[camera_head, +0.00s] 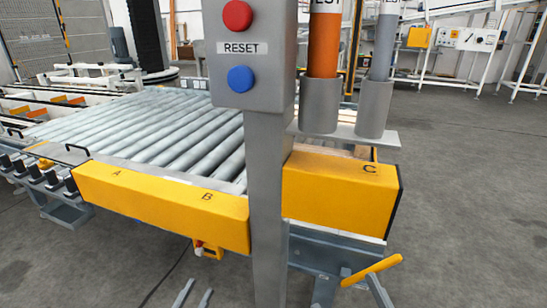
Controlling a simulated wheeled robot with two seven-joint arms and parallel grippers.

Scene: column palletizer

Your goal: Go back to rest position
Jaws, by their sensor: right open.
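Two slim grey fingertips of my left gripper (194,296) show at the bottom edge, low in front of the yellow panel marked A and B (160,200). A narrow gap shows between them, and the rest of this gripper is cut off, so its state is unclear. My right gripper (352,290) appears at the bottom edge, right of the grey post, near a yellow lever (372,271). It is open, with its fingers apart and nothing seen between them. Most of both arms is out of the picture.
A grey post (267,190) carries a RESET box with a red button (237,16) and a blue button (241,79). A roller conveyor (150,135) lies behind. Grey holders with orange (324,45) and grey tubes stand above panel C (340,195). Floor is clear at right.

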